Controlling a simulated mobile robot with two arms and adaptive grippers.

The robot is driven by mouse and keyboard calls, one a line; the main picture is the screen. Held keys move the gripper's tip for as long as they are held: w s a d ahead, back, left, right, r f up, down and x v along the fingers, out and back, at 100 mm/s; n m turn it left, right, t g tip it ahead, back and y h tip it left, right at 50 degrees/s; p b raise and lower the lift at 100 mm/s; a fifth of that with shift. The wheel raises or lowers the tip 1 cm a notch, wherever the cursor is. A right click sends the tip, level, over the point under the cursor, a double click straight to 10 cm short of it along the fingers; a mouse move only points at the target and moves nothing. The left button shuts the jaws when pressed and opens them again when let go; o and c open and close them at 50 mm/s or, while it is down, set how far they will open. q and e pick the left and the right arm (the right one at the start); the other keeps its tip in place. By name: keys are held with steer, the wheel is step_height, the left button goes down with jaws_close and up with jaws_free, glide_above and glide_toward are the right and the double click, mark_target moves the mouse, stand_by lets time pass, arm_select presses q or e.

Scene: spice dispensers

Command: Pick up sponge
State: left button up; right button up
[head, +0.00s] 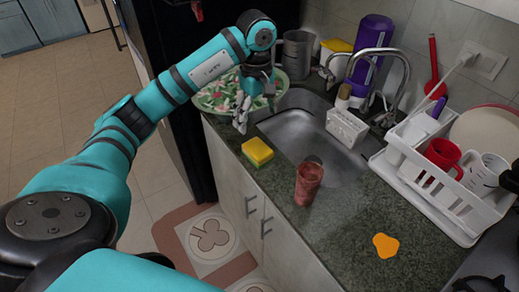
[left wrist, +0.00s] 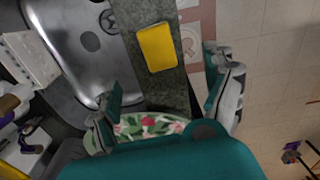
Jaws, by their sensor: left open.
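A yellow sponge with a green underside (head: 257,152) lies flat on the dark green counter (head: 262,184), between the sink and the counter's front edge. In the left wrist view the sponge (left wrist: 157,47) lies ahead of the fingers, between their lines. My left gripper (head: 241,122) is open and empty, above the counter just behind the sponge and apart from it. Its two spread fingers also show in the left wrist view (left wrist: 166,95). Dark parts at the lower right edge of the head view (head: 482,284) may be my right gripper; its jaws cannot be made out.
A patterned plate (head: 215,96) is behind my left gripper. The sink (head: 308,134) is right of the sponge. A reddish cup (head: 308,183) stands near the counter's front edge. A white dish rack (head: 425,180) with mugs is at right. An orange patch (head: 385,245) lies on the counter.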

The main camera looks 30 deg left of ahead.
arm_select(q)
steer(key=p, duration=0.2)
glide_above(258, 148)
step_height(258, 148, down, 6)
steer(key=shift+s+r, duration=0.15)
step_height(258, 148, down, 2)
steer(key=shift+f, duration=0.2)
steer(key=shift+f+p, duration=0.25)
steer(key=shift+p, duration=0.05)
step_height(258, 148, down, 4)
steer(key=shift+r+p, duration=0.1)
steer(key=shift+p, duration=0.8)
steer(key=shift+f, duration=0.3)
steer(key=shift+a+f, duration=0.1)
steer(key=shift+f, duration=0.05)
steer(key=c, duration=0.9)
arm_select(e)
steer(key=r, duration=0.4)
steer(key=shift+s+d+r, duration=0.1)
steer(key=shift+s+r, duration=0.15)
steer(key=shift+s, duration=0.05)
